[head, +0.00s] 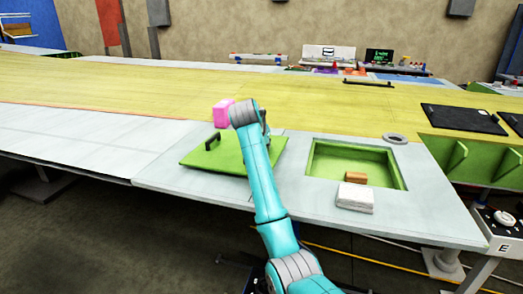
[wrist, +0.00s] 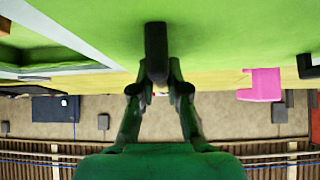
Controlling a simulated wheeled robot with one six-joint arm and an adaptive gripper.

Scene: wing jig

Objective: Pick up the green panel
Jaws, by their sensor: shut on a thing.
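The green panel (head: 205,158) is a flat square plate at the middle of the pale wing surface in the head view, with a dark handle (head: 212,141) near its left side. My arm covers part of it. In the wrist view the panel (wrist: 230,30) fills the top. My gripper (wrist: 158,88) is shut on a dark handle (wrist: 156,45) of the panel, one finger on each side. A second handle (wrist: 308,66) shows at the right edge. I cannot tell whether the panel rests on the surface or is slightly raised.
A pink block (head: 222,113) is beyond the panel. Right of it, a green-lined opening (head: 330,158) holds a brown block (head: 356,177), with a white block (head: 355,197) at its front rim. A grey ring (head: 395,139) and black plates (head: 463,118) lie farther right. The left surface is clear.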

